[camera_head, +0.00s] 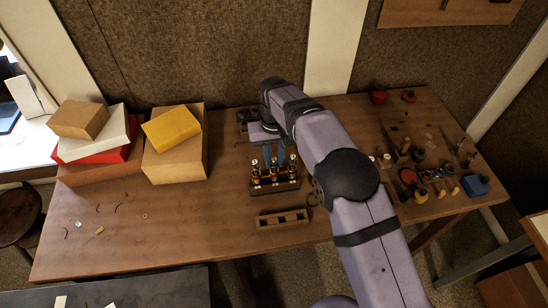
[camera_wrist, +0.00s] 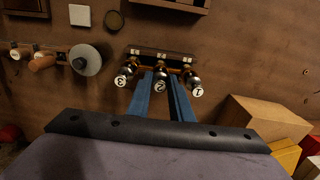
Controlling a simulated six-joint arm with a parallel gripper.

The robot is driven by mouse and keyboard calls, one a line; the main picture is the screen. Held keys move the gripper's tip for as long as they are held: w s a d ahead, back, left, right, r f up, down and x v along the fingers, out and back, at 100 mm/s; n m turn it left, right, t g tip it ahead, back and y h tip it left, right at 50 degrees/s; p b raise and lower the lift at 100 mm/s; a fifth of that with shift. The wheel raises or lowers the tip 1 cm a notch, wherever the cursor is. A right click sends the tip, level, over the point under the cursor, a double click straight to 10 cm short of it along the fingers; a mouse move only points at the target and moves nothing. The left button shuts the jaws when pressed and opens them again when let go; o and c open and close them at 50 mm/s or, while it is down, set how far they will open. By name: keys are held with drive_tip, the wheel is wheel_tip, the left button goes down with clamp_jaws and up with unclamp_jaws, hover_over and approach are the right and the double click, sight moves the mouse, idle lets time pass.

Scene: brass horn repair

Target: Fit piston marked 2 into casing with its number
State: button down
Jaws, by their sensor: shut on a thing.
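A dark valve block (camera_head: 276,187) with three upright brass casings stands mid-table. White caps marked 3 (camera_wrist: 121,81), 2 (camera_wrist: 160,86) and 1 (camera_wrist: 197,90) stand in a row in the wrist view. The piston marked 2 is the middle one, between my two blue fingers. My gripper (camera_wrist: 161,80) is shut on it; its fingers also show behind the block in the head view (camera_head: 275,157). The piston lines up with the middle of the block.
An empty wooden rack with square holes (camera_head: 283,218) lies in front of the block. Stacked boxes (camera_head: 175,155) stand at the left. Tools and small parts (camera_head: 425,170) cover the right end. The front left of the table (camera_head: 120,225) is mostly clear, with small scraps.

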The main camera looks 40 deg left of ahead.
drive_tip(key=shift+f, duration=0.15)
drive_tip(key=c, duration=1.2)
unclamp_jaws()
drive_tip(key=shift+r+p, duration=1.9)
drive_tip(key=shift+r, duration=0.55)
drive_tip(key=shift+r+p, duration=0.3)
drive_tip(key=shift+r, duration=0.8)
